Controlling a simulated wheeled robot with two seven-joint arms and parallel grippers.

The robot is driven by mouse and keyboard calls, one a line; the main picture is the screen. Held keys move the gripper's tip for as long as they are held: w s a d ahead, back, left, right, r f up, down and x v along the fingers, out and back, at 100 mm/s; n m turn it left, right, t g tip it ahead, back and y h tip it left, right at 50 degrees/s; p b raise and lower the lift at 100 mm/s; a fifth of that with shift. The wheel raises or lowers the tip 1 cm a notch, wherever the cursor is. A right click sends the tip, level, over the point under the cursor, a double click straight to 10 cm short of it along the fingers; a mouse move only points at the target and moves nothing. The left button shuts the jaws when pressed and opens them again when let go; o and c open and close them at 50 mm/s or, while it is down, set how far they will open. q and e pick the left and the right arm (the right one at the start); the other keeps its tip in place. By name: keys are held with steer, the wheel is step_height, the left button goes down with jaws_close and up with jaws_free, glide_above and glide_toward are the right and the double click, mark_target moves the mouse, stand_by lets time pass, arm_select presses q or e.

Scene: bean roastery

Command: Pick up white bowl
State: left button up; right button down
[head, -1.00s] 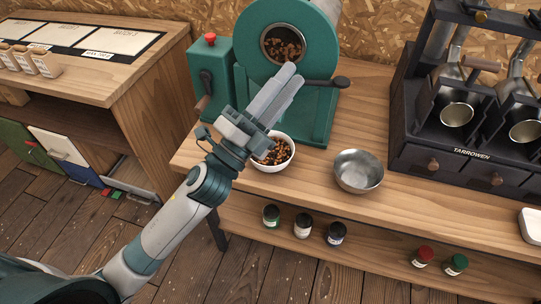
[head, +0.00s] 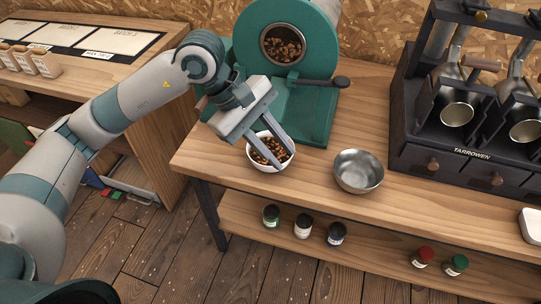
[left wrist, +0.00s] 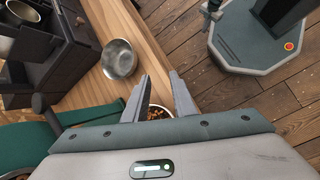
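The white bowl (head: 270,168) stands on the wooden bench in front of the green roaster in the head view, filled with dark and orange beans. My left gripper (head: 261,161) is open above it, pointing down, with one finger over the left side of the bowl and the other over the right side. The fingers hide part of the rim; I cannot tell whether they touch it. In the left wrist view the bowl (left wrist: 160,108) shows partly between the two spread fingers (left wrist: 161,88). My right gripper is not in view.
A steel bowl (head: 358,171) stands right of the white bowl on the bench. The green roaster (head: 311,112) with its dark handle is close behind. A black machine (head: 440,155) stands further right. Several jars (head: 303,226) sit on the lower shelf.

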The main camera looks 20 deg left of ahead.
arm_select(q)
steer(key=w+a+r+t+y, duration=0.1)
steer(key=w+a+y, duration=0.3)
steer(key=a, duration=0.7)
steer(key=shift+w+t+y, duration=0.35)
steer(key=shift+t+y, duration=0.15)
steer(key=shift+t, duration=0.1)
